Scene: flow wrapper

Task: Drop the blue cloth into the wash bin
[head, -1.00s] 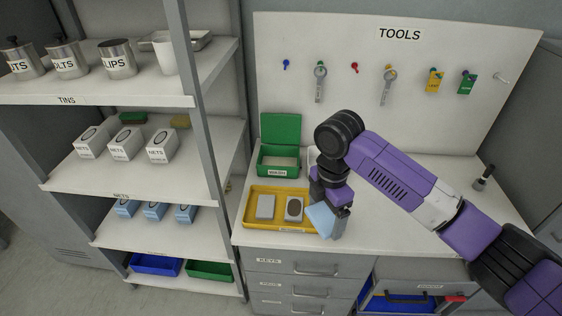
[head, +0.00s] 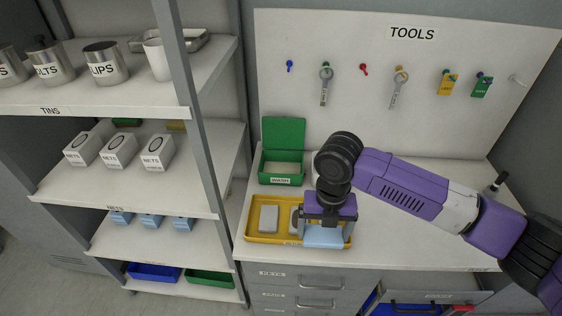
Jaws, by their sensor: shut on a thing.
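The blue cloth (head: 325,238) is pale blue and hangs below my gripper (head: 327,222), which is shut on it. The cloth is held over the right front part of the yellow tray (head: 252,239) on the counter; whether it touches the tray cannot be told. The wash bin (head: 281,181) is a green box labelled WASH, behind the tray and to the left of my gripper. Its green lid (head: 284,132) stands open at the back, and its pale inside shows.
A grey block (head: 269,218) lies in the yellow tray, with a second item (head: 295,220) partly hidden by my gripper. A shelf post (head: 207,170) stands to the left. A drawer (head: 430,300) below is open.

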